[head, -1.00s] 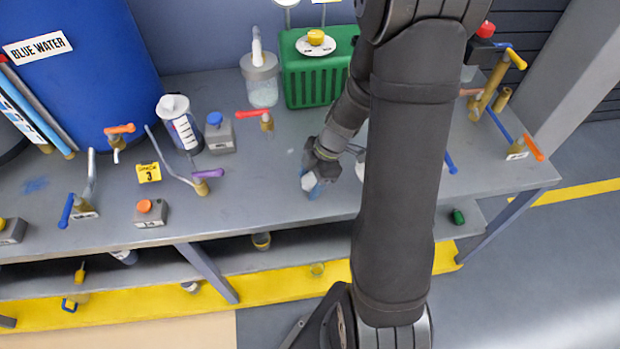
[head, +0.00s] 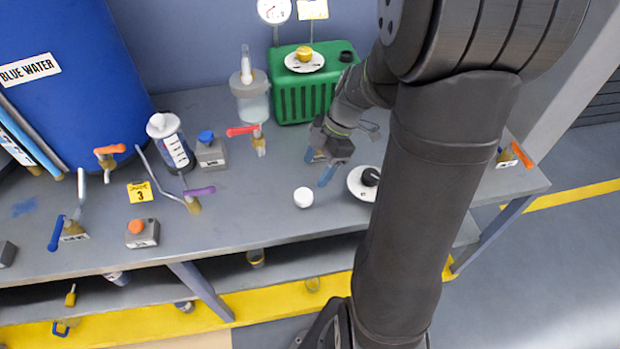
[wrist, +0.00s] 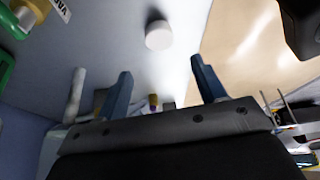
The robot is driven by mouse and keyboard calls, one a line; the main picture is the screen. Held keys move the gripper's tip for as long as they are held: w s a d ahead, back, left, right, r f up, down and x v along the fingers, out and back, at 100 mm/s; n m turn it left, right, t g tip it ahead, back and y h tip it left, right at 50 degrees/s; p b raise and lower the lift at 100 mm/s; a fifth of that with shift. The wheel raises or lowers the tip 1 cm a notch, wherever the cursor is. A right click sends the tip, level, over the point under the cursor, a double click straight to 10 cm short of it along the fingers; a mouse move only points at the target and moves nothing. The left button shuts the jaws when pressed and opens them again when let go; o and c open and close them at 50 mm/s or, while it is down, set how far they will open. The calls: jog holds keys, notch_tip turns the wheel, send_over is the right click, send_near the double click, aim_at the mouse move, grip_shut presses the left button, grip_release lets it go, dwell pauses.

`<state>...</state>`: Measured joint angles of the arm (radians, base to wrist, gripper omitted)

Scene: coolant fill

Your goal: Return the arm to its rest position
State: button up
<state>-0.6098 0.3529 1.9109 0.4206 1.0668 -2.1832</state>
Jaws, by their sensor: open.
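My gripper (head: 319,167) has blue fingers and hangs above the grey bench in the head view, in front of the green container. In the wrist view my gripper (wrist: 160,82) has its two fingers wide apart with nothing held between them. A small white round cap (head: 303,197) sits on the bench below and left of the fingers, apart from them. It also shows beyond the fingertips in the wrist view, as a white disc (wrist: 159,35). My dark arm hides the right part of the bench.
A green container (head: 318,98) with a yellow-brown cap stands behind my gripper. A clear jar (head: 252,100) and a red-handled valve (head: 258,140) are to its left. A white disc with a black knob (head: 362,184) lies close to its right. The bench front centre is mostly clear.

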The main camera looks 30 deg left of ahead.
aim_at(302, 195)
jog(key=shift+w+d+r, duration=0.2)
jog(key=shift+r, duration=0.45)
jog(key=x, duration=1.2)
jog(key=shift+f, duration=0.2)
jog(key=shift+r, duration=1.55)
